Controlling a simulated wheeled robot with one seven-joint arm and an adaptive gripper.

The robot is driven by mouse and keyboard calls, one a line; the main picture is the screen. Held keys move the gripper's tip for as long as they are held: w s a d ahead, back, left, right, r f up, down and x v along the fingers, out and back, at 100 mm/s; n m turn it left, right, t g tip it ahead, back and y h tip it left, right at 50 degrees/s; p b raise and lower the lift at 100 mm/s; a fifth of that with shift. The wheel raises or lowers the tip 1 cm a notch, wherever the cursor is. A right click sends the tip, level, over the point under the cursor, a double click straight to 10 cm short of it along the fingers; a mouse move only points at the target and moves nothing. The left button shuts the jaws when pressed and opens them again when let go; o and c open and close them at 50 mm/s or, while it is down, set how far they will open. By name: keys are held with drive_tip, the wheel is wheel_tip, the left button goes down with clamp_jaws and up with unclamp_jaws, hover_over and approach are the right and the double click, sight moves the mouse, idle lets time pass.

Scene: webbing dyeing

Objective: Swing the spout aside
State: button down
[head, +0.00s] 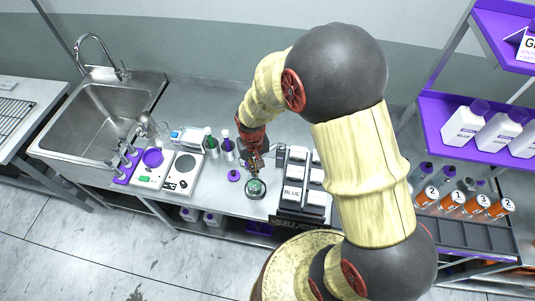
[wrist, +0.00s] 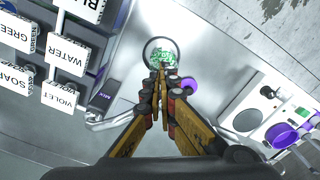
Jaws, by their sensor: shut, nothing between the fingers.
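My gripper (wrist: 161,70) is shut and empty, with its fingertips together. In the head view my gripper (head: 255,164) points down at the worktop, left of the dye dispenser (head: 303,193). Its tips show just beside a round glass vessel (head: 256,188) with green contents, which also shows in the wrist view (wrist: 160,55). I cannot tell whether they touch. A pale metal tube (wrist: 108,122) beside the dispenser, partly hidden by my fingers, may be its spout. A curved tap spout (head: 93,42) stands over the sink at the far left, apart from my gripper.
Left of the vessel are a purple lid (head: 234,175), bottles (head: 212,146) and two white instruments, one a scale (head: 182,174). A sink (head: 105,118) lies further left. A purple shelf (head: 440,112) with bottles stands right. Bare worktop shows between bottles and vessel.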

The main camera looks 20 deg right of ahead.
drive_tip(key=shift+w, duration=0.1)
drive_tip(key=shift+w+a, duration=0.25)
drive_tip(key=shift+w, duration=0.25)
drive_tip(key=shift+w+a, duration=0.25)
drive_tip(key=shift+w, duration=0.4)
drive_tip(key=shift+w+a, duration=0.3)
drive_tip(key=shift+w, duration=0.75)
